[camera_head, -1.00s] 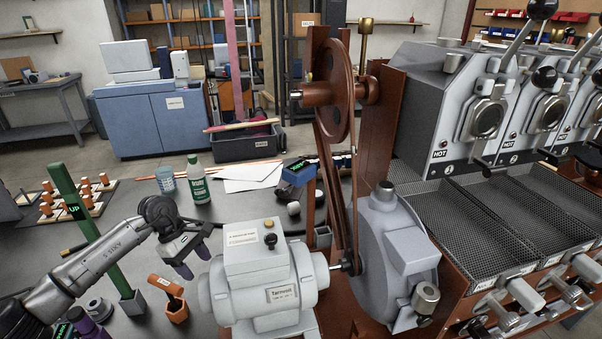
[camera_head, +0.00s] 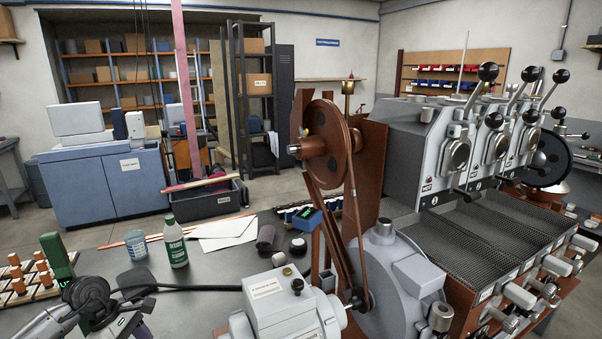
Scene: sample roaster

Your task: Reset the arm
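My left arm comes in at the bottom left, and its grey and dark wrist joints show beside the green post (camera_head: 57,258). My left gripper (camera_head: 128,328) is low at the bottom edge, over the grey bench. Its fingers are mostly cut off by the frame, so I cannot tell whether they are open. Nothing is seen held in it. My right arm and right gripper are not in view.
The bench holds a green bottle (camera_head: 174,243), a blue cup (camera_head: 136,246), white envelopes (camera_head: 222,232) and a rack with orange-topped pieces (camera_head: 28,278). A grey motor (camera_head: 283,307) and the belt-driven roaster (camera_head: 440,155) stand to the right. A black cable (camera_head: 200,288) crosses the bench.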

